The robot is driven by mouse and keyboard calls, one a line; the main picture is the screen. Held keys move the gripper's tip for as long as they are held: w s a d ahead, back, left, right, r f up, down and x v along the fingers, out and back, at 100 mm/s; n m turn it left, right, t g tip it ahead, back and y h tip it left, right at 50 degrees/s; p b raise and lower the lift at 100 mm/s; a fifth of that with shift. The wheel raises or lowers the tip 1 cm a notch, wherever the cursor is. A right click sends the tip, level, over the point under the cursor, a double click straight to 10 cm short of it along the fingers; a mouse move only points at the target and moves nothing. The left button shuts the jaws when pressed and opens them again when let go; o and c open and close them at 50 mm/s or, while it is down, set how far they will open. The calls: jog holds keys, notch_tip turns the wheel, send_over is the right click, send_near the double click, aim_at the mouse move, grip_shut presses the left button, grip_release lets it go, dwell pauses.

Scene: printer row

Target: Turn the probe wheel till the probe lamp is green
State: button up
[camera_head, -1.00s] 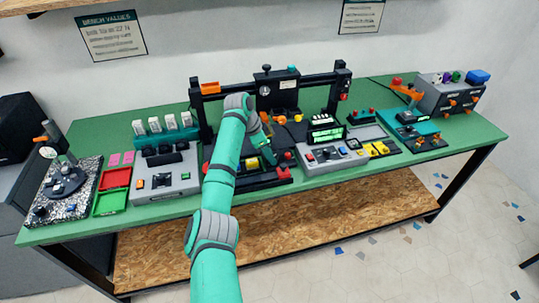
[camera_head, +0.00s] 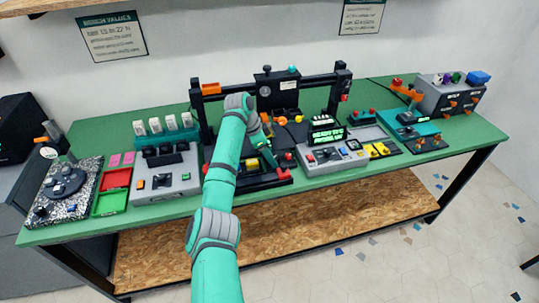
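The black printer frame (camera_head: 309,83) stands at the middle of the green bench. My teal arm reaches over it and bends down, with my gripper (camera_head: 268,155) low inside the frame, near a yellow part. The fingers are too small and partly hidden to tell if they are open or touching anything. I cannot make out which part is the probe wheel or which is the probe lamp. A display with green text (camera_head: 327,135) stands right of my gripper, on the grey control box (camera_head: 334,157).
Left are a grey box with white blocks (camera_head: 163,179), red and green trays (camera_head: 110,203) and a speckled plate (camera_head: 50,205). Right are yellow parts (camera_head: 379,149), a teal device (camera_head: 416,129) and a grey box (camera_head: 449,98). The green bench top (camera_head: 468,133) is bare at the right end.

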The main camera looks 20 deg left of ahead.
jog(key=v, duration=1)
jog(key=shift+a+r, duration=0.2)
jog(key=shift+r, duration=0.15)
jog(key=shift+s, duration=0.15)
